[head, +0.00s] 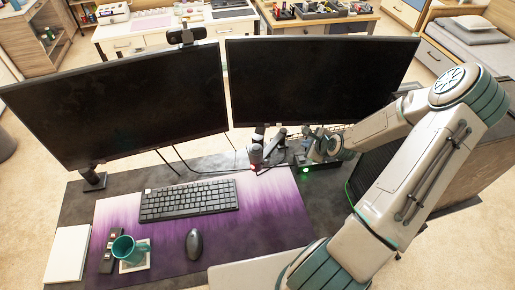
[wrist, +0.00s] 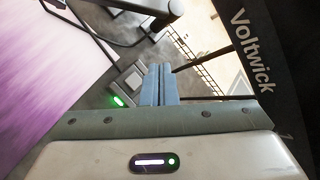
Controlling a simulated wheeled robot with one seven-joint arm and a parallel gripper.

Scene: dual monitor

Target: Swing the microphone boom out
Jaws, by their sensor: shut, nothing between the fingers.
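A dark microphone (head: 256,154) with a reddish band stands in front of the gap between the two monitors in the head view. A short grey arm, which looks like the microphone boom (head: 276,136), runs from it to the right, toward my gripper. My gripper (head: 300,157) is low below the right monitor, to the right of the microphone. In the wrist view its two blue-grey fingers (wrist: 158,84) are pressed together with nothing between them. A dark jointed bar (wrist: 145,8) crosses the top of that view, apart from the fingertips; I cannot tell whether it is the boom.
The left monitor (head: 125,105) and right monitor (head: 315,80) stand behind. A small box with a green light (head: 305,170) lies below my gripper. A black case (wrist: 265,60) marked "Voltwick" is close on the right. The keyboard (head: 188,200), mouse (head: 194,244) and teal mug (head: 127,250) are front left.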

